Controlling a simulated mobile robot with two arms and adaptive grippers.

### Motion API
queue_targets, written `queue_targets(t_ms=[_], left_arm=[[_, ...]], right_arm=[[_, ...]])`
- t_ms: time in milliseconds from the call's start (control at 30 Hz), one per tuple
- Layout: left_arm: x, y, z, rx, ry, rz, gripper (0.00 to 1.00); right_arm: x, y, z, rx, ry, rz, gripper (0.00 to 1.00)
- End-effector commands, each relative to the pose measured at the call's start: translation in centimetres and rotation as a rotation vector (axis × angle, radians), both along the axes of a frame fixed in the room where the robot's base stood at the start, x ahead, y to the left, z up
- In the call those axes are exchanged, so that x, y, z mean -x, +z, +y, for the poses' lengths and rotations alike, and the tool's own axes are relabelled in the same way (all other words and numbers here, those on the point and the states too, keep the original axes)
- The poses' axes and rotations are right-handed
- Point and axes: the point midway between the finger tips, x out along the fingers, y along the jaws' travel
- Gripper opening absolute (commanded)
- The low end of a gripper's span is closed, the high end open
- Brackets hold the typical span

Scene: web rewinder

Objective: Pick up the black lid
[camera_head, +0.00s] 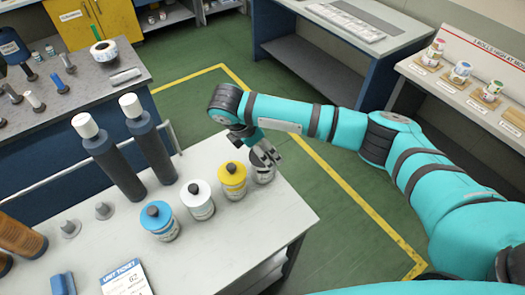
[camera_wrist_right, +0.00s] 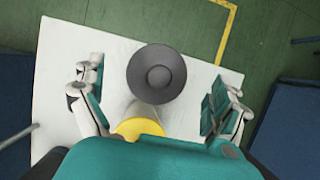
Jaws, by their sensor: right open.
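The black lid (camera_wrist_right: 157,73) is a round dark disc with a central knob, seen from above in the right wrist view. It tops the rightmost jar (camera_head: 263,175) in the row on the white table; in the head view my gripper largely covers the lid. My right gripper (camera_head: 267,152) is at this jar, its fingers open on either side of the lid, with visible gaps in the wrist view. My left gripper is out of view.
A yellow-lidded jar (camera_head: 232,181) stands close beside it, then white-lidded (camera_head: 197,199) and blue-lidded (camera_head: 159,221) jars. Two tall dark bottles with white caps (camera_head: 131,105) stand behind. The table's right edge (camera_head: 300,225) is near; green floor lies beyond.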

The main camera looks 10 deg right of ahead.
Motion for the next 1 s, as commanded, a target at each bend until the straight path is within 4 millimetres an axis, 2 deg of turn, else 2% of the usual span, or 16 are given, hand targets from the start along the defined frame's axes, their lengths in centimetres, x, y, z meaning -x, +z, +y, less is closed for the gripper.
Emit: queue_targets(t_ms=[133, 367, 900, 1000], left_arm=[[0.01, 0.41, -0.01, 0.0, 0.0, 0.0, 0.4], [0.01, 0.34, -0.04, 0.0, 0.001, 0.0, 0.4], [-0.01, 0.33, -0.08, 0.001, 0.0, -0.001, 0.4], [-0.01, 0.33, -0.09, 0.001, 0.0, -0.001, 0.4]], right_arm=[[-0.17, -1.2, -0.46, -0.001, 0.0, 0.001, 1.0], [-0.22, -1.4, -0.47, -0.001, 0.001, 0.0, 1.0], [-0.21, -1.41, -0.45, -0.001, 0.001, 0.0, 0.29], [-0.2, -1.43, -0.44, -0.002, 0.001, 0.0, 0.28]])
